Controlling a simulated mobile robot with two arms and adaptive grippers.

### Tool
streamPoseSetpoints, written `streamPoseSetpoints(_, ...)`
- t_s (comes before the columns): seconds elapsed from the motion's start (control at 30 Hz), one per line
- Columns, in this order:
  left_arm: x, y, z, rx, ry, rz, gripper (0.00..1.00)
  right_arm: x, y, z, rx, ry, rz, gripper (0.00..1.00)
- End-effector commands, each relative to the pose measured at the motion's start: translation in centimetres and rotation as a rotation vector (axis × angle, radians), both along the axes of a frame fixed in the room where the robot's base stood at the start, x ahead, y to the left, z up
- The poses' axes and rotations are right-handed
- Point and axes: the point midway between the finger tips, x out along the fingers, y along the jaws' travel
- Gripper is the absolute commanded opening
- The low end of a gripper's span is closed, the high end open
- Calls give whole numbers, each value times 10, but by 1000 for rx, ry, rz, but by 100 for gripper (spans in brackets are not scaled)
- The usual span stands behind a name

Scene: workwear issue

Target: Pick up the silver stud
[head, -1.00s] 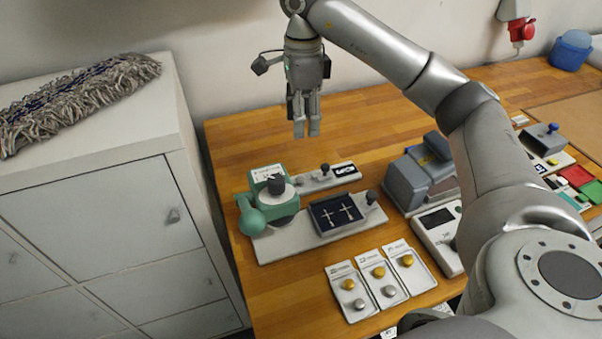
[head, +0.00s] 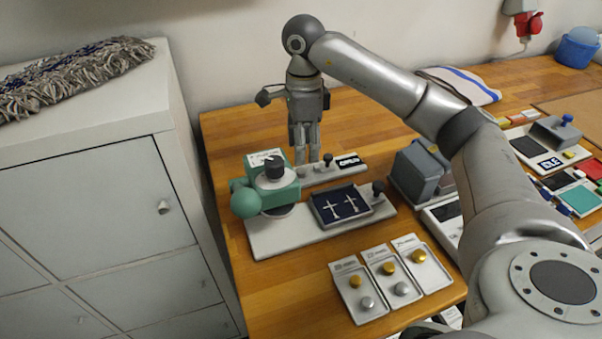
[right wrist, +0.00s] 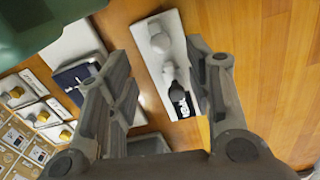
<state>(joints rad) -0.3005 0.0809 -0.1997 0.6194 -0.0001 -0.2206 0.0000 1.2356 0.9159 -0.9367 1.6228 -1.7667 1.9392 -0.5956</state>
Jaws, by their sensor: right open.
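Silver studs show in the head view, one at the front of the left small tray (head: 367,302) and one in the middle tray (head: 401,288). The right tray shows only a gold stud (head: 419,257). A narrow pale board (head: 346,172) behind the green press carries small greyish parts and a dark knob (head: 328,159); I cannot tell whether one part is a silver stud. My right gripper (head: 307,158) points down over this board, open and empty. In the right wrist view the board (right wrist: 143,40) lies between its fingers (right wrist: 160,58). My left gripper is not in view.
The green press (head: 286,188) stands close in front of my right gripper, with a dark tray (head: 325,213) of two cross-shaped pieces beside it. A grey box (head: 415,175) stands to the right. Bare wood lies behind and left. A white cabinet (head: 90,200) is at left.

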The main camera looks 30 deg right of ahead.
Motion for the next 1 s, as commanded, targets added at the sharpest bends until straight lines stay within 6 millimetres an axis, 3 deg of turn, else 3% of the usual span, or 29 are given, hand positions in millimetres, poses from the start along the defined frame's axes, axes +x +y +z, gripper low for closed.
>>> streamPoseSetpoints(0.23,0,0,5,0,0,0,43,0,1,-19,0,2,1,47)
streamPoseSetpoints(0.5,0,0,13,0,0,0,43,2,4,-57,0,2,1,47)
streamPoseSetpoints(0.8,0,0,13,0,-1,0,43,3,4,-63,0,-1,0,47)
streamPoseSetpoints(1.0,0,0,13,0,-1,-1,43,3,4,-62,0,-1,0,22)
